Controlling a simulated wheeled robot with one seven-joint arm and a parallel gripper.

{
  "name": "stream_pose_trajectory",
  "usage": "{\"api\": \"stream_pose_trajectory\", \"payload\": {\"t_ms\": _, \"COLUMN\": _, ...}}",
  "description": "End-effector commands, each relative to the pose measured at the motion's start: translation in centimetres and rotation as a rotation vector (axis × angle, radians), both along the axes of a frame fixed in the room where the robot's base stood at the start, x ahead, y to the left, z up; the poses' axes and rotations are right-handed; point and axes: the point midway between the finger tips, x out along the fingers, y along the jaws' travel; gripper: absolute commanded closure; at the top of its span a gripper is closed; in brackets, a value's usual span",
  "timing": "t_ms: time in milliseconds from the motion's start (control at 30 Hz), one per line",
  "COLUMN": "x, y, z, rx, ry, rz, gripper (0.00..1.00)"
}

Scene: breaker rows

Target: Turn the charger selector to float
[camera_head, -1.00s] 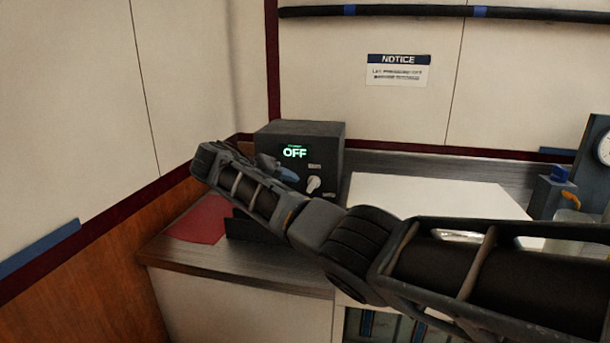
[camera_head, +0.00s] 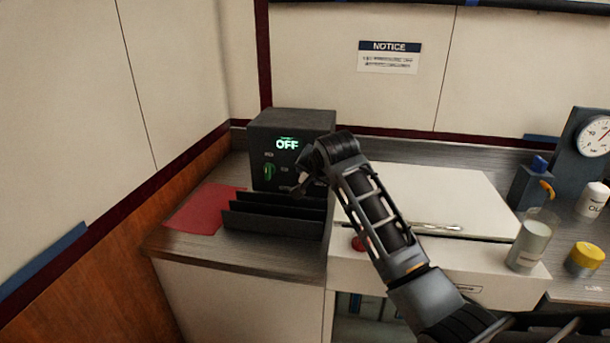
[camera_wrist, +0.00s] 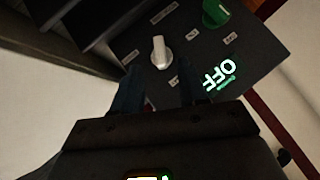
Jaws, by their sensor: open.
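The charger (camera_head: 318,121) is a dark grey box on the left of the counter, and its lit display (camera_head: 287,144) reads OFF. A green knob (camera_head: 269,172) is on its front, also seen at the top of the wrist view (camera_wrist: 215,13). A white knob (camera_wrist: 160,52) is beside it in the wrist view, hidden behind my gripper in the head view. My gripper (camera_head: 303,184) is at the charger's front right. In the wrist view its open fingers (camera_wrist: 158,92) point toward the white knob, with nothing held. The small labels are too blurred to read.
A dark slotted rack (camera_head: 272,222) stands just in front of the charger, close under my gripper. A red mat (camera_head: 206,209) lies to its left. A pale board (camera_head: 450,190), a grey can (camera_head: 529,245), a yellow-lidded jar (camera_head: 584,258) and a gauge (camera_head: 593,137) are to the right.

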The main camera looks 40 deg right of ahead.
Motion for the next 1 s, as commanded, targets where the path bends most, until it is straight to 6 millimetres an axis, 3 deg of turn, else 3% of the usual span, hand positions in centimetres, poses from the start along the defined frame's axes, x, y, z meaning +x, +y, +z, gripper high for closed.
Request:
{"api": "stream_pose_trajectory", "payload": {"t_ms": 400, "x": 4.0, "y": -1.9, "z": -3.4, "rx": -0.003, "ry": 0.005, "rz": 0.0, "gripper": 0.57}}
{"api": "stream_pose_trajectory", "payload": {"t_ms": 867, "x": 4.7, "y": -2.3, "z": -4.2, "rx": -0.003, "ry": 0.004, "rz": 0.001, "gripper": 0.57}}
{"api": "stream_pose_trajectory", "payload": {"t_ms": 1000, "x": 4.7, "y": -2.3, "z": -4.2, "rx": -0.003, "ry": 0.004, "rz": 0.001, "gripper": 0.7}}
